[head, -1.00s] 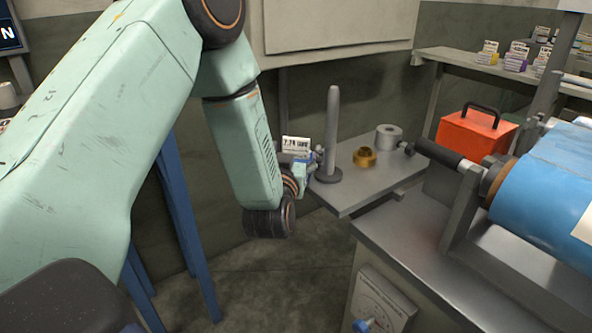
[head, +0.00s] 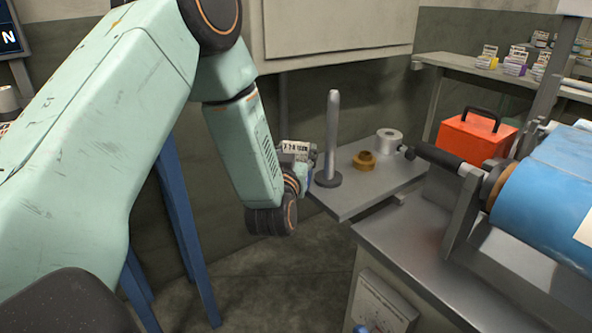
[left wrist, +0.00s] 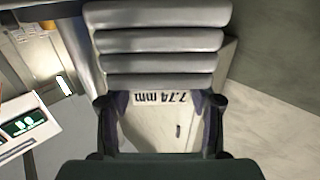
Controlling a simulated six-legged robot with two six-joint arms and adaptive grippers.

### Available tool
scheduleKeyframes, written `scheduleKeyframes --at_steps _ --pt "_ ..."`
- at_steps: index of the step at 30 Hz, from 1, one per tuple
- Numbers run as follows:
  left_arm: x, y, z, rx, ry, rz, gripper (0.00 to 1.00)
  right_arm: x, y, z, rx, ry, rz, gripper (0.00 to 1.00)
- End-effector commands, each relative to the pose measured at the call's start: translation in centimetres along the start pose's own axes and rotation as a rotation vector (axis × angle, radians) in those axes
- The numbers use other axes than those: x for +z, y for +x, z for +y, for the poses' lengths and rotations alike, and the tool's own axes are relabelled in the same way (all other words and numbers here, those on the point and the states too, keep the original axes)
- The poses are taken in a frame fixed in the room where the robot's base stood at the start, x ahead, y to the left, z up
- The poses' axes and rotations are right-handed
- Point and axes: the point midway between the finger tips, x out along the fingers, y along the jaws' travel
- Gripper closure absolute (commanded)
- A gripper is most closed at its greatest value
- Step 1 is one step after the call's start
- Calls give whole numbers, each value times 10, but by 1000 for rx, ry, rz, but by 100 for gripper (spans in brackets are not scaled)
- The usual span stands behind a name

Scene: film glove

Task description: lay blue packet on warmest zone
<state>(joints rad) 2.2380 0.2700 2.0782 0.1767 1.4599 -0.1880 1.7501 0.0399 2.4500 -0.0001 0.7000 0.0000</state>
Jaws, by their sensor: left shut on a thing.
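My left gripper (left wrist: 163,115) is shut on a grey ribbed thing (left wrist: 155,45) with a pale label reading 7.74 mm; it looks grey, not blue. In the head view, that labelled thing (head: 297,148) is at the end of my left arm, beside the grey post on the metal shelf. My left wrist hides most of the left gripper there. I cannot make out a blue packet for certain or tell which surface is the warmest zone. My right gripper is not in view.
The metal shelf (head: 352,202) holds a grey post (head: 332,135), a brass ring (head: 364,160) and a grey cylinder (head: 389,141). A blue roll (head: 550,195) lies on a stand at right. An orange box (head: 475,137) is behind it. The metal counter front (head: 400,250) is bare.

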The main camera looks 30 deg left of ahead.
Motion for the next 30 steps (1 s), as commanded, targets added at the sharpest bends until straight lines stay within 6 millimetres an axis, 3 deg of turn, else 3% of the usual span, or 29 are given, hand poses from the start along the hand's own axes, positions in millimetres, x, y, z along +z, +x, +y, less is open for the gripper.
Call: scheduleKeyframes --at_steps 6,17,23,30 --pt "-1 0 0 0 0 2 85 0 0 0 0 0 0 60" --pt "-15 0 0 0 -1 2 85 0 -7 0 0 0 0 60" --pt "-54 0 0 -1 -3 5 85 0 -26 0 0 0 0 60" --pt "-120 0 0 0 -3 6 85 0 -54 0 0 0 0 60"
